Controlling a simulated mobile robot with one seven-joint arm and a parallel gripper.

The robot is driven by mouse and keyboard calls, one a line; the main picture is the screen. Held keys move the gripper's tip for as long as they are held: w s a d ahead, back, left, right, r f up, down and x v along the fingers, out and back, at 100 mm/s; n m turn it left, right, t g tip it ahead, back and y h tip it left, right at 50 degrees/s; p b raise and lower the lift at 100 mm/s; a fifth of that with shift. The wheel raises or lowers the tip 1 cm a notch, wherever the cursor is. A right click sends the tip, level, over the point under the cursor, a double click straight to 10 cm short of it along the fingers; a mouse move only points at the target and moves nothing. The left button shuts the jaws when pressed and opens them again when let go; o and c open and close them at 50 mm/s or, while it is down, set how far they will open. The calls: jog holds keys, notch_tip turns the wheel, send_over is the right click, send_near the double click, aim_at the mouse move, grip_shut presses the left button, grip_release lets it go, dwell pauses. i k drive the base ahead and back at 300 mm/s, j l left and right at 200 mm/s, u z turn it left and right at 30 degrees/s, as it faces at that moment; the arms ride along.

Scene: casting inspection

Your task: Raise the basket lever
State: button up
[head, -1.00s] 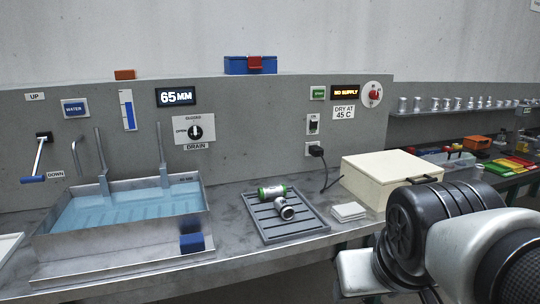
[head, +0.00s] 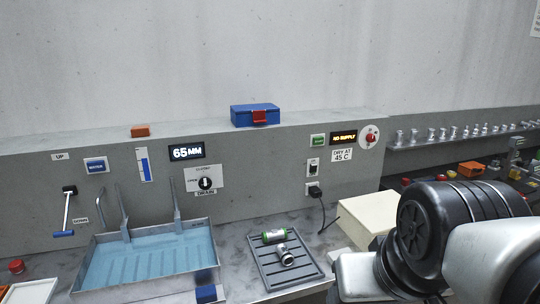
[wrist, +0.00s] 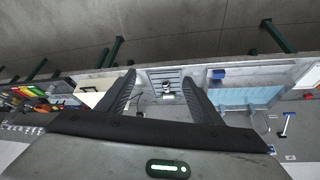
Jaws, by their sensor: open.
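The basket lever (head: 66,212) is on the grey wall panel at the far left of the head view. Its blue handle hangs low near the DOWN label (head: 80,221), below the UP label (head: 60,156). In the wrist view the lever (wrist: 286,124) shows at the right. The water tank (head: 150,262) stands beside it, with upright metal arms rising from the water. My gripper (wrist: 166,84) is open and empty in the wrist view, over the bench with the grey ribbed tray beyond its fingers. The fingers are out of the head view, where only my arm shows at right.
The ribbed tray (head: 258,272) holds a green-ended metal part and a metal fitting (head: 285,254). A cream box (head: 366,219) stands to its right, near my arm. A blue block (head: 206,293) sits at the tank's front. A red button (head: 16,267) is at far left.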

aim_at(64, 233)
jog(key=u, duration=1.7)
jog(key=i+j, duration=0.3)
jog(key=i, duration=0.15)
jog(key=i+j, duration=0.65)
jog(key=i, duration=0.25)
jog(key=j+u, duration=0.15)
jog(key=j, duration=0.15)
jog(key=l+z, duration=0.1)
jog(key=l, duration=0.15)
